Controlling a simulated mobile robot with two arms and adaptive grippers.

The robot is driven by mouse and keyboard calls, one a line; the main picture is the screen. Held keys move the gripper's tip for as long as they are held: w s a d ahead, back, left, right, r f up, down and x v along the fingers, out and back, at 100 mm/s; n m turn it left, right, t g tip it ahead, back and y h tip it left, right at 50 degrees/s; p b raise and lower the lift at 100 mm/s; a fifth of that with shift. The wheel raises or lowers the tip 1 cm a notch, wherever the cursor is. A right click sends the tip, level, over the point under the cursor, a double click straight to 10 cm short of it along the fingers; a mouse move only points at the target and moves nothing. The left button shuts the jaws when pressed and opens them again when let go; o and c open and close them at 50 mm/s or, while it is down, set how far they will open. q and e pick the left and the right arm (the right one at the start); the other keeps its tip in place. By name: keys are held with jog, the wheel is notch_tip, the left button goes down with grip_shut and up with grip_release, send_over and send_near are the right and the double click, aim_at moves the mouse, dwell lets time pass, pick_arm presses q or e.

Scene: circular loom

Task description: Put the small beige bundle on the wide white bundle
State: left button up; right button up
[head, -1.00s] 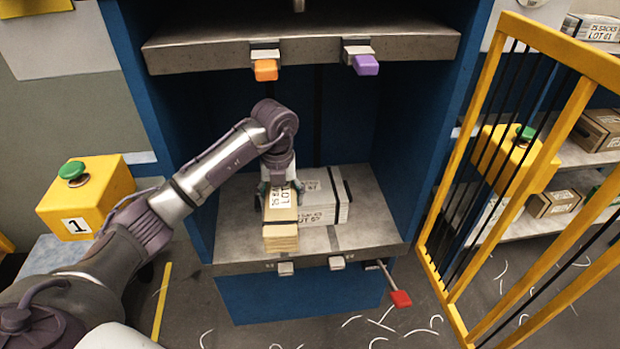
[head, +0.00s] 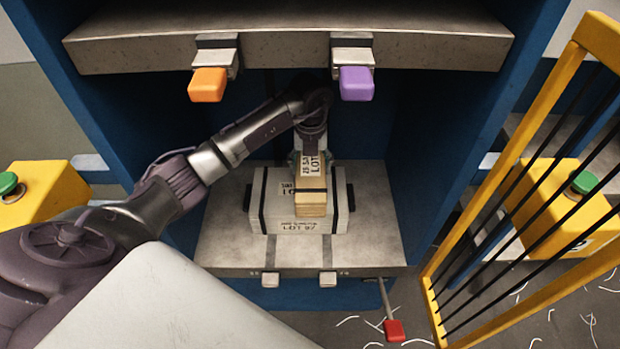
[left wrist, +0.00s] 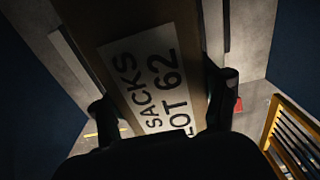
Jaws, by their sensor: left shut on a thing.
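The small beige bundle (head: 310,197) is in my left gripper (head: 311,160), with a white label on its top. In the head view it overlaps the middle of the wide white bundle (head: 272,208), which lies on the grey shelf (head: 222,243) and has dark straps near its ends. I cannot tell whether the two bundles touch. The left wrist view shows the beige bundle's label (left wrist: 150,80) between my two dark fingers (left wrist: 165,103). My right gripper is not in view.
Above is a grey press plate (head: 290,45) with an orange block (head: 208,85) and a purple block (head: 357,83). Blue walls close both sides. A red-ended lever (head: 394,330) sticks out at the front right. A yellow barred gate (head: 520,190) stands open at right.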

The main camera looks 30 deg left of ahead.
aim_at(310, 158)
pick_arm(q)
jog(key=shift+s+f, duration=0.1)
jog(key=shift+f, duration=2.7)
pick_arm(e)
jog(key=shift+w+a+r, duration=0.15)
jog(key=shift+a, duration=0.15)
pick_arm(q)
jog(key=shift+f, duration=0.1)
jog(key=o, duration=1.6)
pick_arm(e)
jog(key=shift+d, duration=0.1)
pick_arm(q)
notch_tip(310, 158, up, 12)
jog(key=shift+r+b, duration=0.15)
jog(key=shift+b, duration=0.15)
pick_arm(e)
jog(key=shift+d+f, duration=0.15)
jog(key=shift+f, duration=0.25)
